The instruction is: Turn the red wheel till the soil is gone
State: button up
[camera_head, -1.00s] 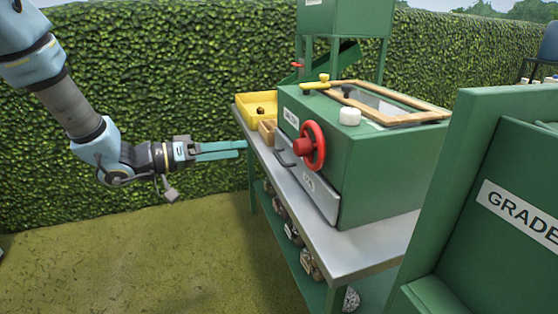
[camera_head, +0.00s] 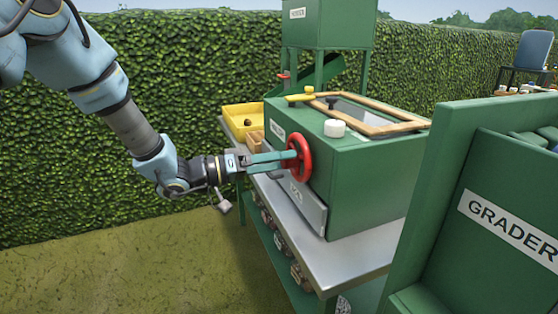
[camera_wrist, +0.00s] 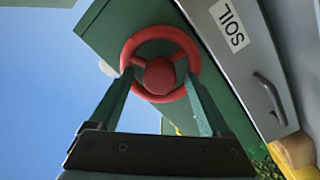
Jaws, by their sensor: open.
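The red wheel (camera_head: 304,160) is on the front of a green box machine (camera_head: 365,175) on a metal bench. In the wrist view the wheel (camera_wrist: 160,33) faces me, with its round red hub in the middle. My gripper (camera_head: 290,157) is at the wheel, its two teal fingers open. In the wrist view the fingertips (camera_wrist: 160,78) lie on either side of the hub, over the ring's sides; I cannot tell whether they touch it. A grey drawer (camera_head: 305,207) sits below the wheel; its SOIL label (camera_wrist: 229,25) shows in the wrist view. I see no soil clearly.
A wood-framed window (camera_head: 385,125), a white knob (camera_head: 334,128) and a yellow lever (camera_head: 300,97) are on the machine's top. A yellow tray (camera_head: 235,120) stands at the bench's far end. The green grader (camera_head: 490,220) stands close at right. Grass at left is open.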

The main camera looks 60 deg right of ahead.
grip_shut()
dwell(0.8)
